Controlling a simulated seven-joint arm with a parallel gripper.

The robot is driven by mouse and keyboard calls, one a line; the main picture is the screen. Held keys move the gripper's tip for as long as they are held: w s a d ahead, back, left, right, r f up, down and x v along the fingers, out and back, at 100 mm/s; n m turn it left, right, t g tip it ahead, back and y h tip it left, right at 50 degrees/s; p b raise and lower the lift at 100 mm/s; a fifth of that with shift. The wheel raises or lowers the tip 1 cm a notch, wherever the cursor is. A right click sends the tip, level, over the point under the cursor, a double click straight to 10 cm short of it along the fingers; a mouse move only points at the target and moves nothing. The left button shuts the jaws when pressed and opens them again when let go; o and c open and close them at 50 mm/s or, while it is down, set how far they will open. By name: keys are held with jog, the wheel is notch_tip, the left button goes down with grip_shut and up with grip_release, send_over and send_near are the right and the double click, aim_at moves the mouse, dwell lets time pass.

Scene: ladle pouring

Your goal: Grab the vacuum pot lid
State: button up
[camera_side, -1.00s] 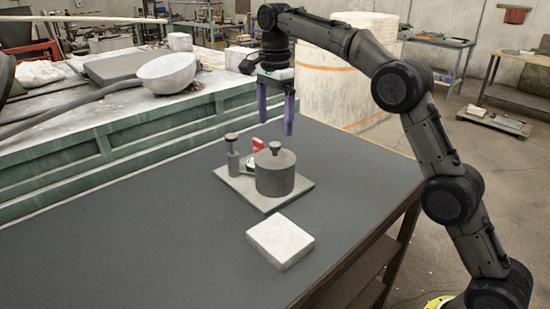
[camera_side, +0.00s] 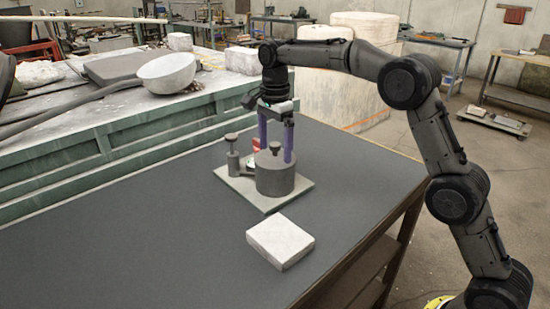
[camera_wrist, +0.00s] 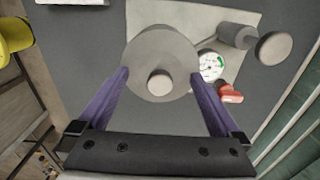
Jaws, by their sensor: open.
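The vacuum pot (camera_side: 275,180) is a dark grey cylinder on a square base plate (camera_side: 263,207). Its lid (camera_side: 275,158) is on top with a small round knob, which shows pale in the wrist view (camera_wrist: 160,84). My gripper (camera_side: 276,158) points straight down over the pot, with its purple fingers spread on either side of the knob. In the wrist view my fingers (camera_wrist: 163,78) are apart near the two sides of the lid, and nothing is held. I cannot tell whether the fingertips touch the lid.
On the same plate stand a smaller cylinder with a knob (camera_side: 232,155), a round gauge (camera_wrist: 211,66) and a red part (camera_wrist: 230,93). A white block (camera_side: 281,241) lies on the dark table in front. The table is clear to the left.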

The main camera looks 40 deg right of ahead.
grip_shut()
dwell(0.3)
jog(key=shift+r, duration=0.1)
dwell(0.4)
